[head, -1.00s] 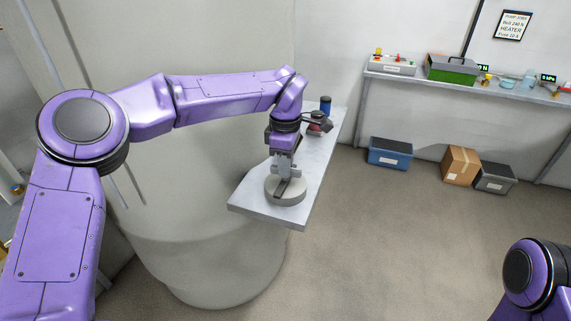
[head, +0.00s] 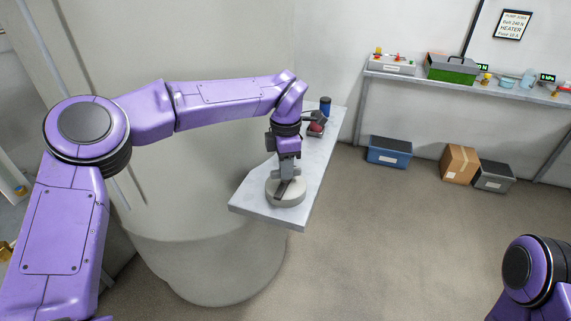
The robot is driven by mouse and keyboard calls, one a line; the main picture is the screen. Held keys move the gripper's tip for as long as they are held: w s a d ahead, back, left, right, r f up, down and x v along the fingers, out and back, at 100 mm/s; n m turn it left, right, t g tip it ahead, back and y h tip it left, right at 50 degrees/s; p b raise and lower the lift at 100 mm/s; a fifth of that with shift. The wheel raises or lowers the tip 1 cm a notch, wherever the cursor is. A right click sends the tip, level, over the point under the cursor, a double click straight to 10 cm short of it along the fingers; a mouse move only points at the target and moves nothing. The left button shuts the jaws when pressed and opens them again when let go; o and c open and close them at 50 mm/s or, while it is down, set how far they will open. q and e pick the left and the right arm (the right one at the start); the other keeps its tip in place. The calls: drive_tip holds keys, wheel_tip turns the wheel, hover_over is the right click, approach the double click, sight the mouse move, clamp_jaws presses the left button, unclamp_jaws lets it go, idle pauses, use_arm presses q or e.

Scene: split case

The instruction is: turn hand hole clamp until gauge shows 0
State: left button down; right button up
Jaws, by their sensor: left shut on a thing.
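The hand hole clamp appears to be the round grey piece with a dark bar across its top (head: 287,198), on the near end of a narrow grey shelf (head: 252,207). My left gripper (head: 286,180) points down and is shut on the clamp's bar. The gripper hides part of the bar. Two small displays with green digits stand on the back bench, one (head: 548,78) reading about 0 kPa and one (head: 483,67) partly hidden; the digits are too small to be sure. Only a purple link of my right arm shows at the lower right; its gripper is out of view.
A blue cylinder (head: 325,106) and a dark red item (head: 316,127) stand farther along the shelf. The back bench holds a green toolbox (head: 452,69) and a grey box (head: 393,64). A blue bin (head: 389,151), a cardboard box (head: 460,163) and a grey bin (head: 494,177) sit on the floor.

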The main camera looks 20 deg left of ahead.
use_arm(q)
drive_tip(key=shift+r+n, duration=0.1)
drive_tip(key=shift+n, duration=1.1)
drive_tip(key=c, duration=1.1)
unclamp_jaws()
wheel_tip(320, 180, up, 10)
drive_tip(key=shift+r+p, duration=0.25)
drive_tip(key=shift+p, duration=0.1)
